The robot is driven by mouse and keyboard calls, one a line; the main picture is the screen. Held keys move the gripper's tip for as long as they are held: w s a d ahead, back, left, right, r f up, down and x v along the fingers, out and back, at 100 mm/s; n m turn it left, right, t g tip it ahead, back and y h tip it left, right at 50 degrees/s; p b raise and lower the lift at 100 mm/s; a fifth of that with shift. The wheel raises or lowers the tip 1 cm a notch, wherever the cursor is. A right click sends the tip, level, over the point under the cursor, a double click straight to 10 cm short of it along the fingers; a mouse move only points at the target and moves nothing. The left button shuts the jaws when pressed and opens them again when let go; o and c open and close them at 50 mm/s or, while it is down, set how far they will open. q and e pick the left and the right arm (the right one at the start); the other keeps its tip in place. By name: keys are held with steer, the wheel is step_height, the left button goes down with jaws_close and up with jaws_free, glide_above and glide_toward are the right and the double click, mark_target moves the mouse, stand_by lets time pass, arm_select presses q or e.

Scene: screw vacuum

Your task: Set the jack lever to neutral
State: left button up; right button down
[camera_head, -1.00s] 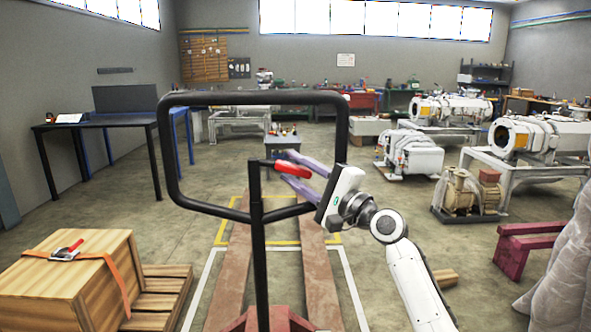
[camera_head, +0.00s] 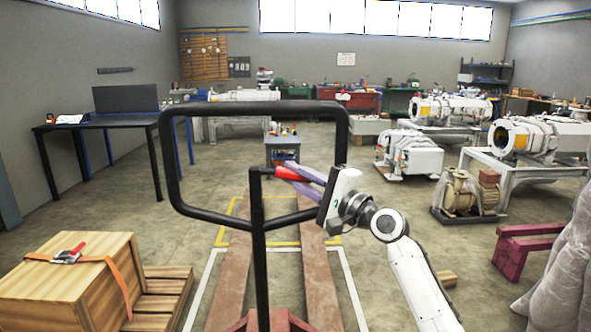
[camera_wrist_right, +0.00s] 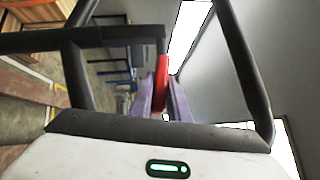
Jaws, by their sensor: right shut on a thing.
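The pallet jack's black loop handle (camera_head: 162,165) stands upright in front of me in the head view. Its red lever (camera_head: 290,173) sticks out to the right of the central post, inside the loop. My right gripper (camera_head: 291,174) reaches in from the right, its purple fingers shut on the red lever. In the right wrist view, the red lever (camera_wrist_right: 162,75) lies between the two fingers (camera_wrist_right: 162,98), and the black handle bars frame it. The fingers partly hide the lever. My left gripper is not in view.
A wooden crate (camera_head: 70,285) with an orange strap sits on a pallet at the lower left. The jack's red-brown forks (camera_head: 232,270) extend ahead over the marked floor. Vacuum pumps (camera_head: 410,155) stand on the right, and a wrapped object (camera_head: 562,270) is at the right edge.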

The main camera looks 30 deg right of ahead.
step_height(320, 180, up, 2)
steer(key=n+g+p, duration=0.1)
steer(key=p, duration=0.3)
steer(key=shift+r, duration=0.1)
steer(key=shift+n+g+p, duration=0.3)
steer(key=shift+n+p, duration=0.2)
steer(key=shift+p, duration=0.4)
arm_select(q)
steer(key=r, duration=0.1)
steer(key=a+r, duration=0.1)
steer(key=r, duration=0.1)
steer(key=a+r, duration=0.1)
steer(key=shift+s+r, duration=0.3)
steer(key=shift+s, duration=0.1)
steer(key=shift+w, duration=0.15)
arm_select(e)
steer(key=c, duration=1.7)
jaws_free()
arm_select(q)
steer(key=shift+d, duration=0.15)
